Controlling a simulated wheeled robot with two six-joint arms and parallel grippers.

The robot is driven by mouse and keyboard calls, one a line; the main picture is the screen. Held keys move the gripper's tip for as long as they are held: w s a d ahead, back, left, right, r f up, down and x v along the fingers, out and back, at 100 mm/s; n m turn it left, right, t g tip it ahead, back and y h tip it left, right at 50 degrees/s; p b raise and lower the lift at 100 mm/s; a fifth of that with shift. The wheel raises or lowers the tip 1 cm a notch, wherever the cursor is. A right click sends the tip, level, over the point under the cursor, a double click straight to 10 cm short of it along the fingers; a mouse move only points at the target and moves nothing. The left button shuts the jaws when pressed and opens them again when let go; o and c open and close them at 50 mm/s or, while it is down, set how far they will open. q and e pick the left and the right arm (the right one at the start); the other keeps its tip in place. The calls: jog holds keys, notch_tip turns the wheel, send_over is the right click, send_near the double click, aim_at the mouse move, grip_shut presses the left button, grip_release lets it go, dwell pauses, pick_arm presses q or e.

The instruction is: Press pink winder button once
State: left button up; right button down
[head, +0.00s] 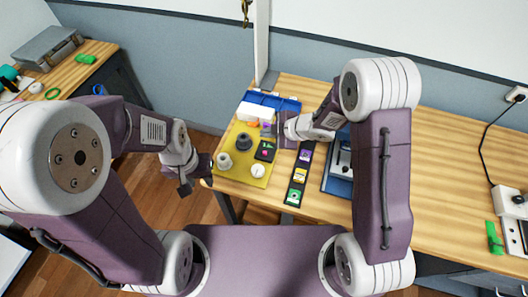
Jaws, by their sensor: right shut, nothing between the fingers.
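A small black box (264,150) with a pinkish-red spot on its top sits on the yellow mat (230,170) on the wooden table. The spot looks like a button, but it is too small to tell for certain. My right gripper (284,130) is shut and empty, over the mat's far right side, just beyond the black box in the picture. I cannot tell its height or whether it touches anything. My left gripper (190,185) hangs off the table's left edge, apart from the mat. Its fingers are too small and dark to read.
Grey knobs (243,141) and a white dial (258,171) stand on the mat. A black strip (299,180) with purple, yellow and green labels lies right of it. A blue tray (335,182) is partly behind my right arm. The table's right side has free room.

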jog(key=b, duration=0.7)
send_over(265, 153)
jog(key=f, duration=0.7)
jog(key=shift+d+f, duration=0.15)
jog(key=shift+d, duration=0.2)
jog(key=shift+s+f, duration=0.1)
jog(key=shift+f, duration=0.3)
jog(key=shift+d, duration=0.1)
dwell(0.4)
jog(key=shift+f+b, duration=0.35)
jog(key=shift+b, duration=0.1)
jog(key=shift+f+b, duration=0.4)
jog(key=shift+f, duration=0.15)
dwell(0.4)
jog(key=shift+r, duration=0.1)
jog(key=shift+r+p, duration=0.85)
jog(key=shift+p, duration=0.1)
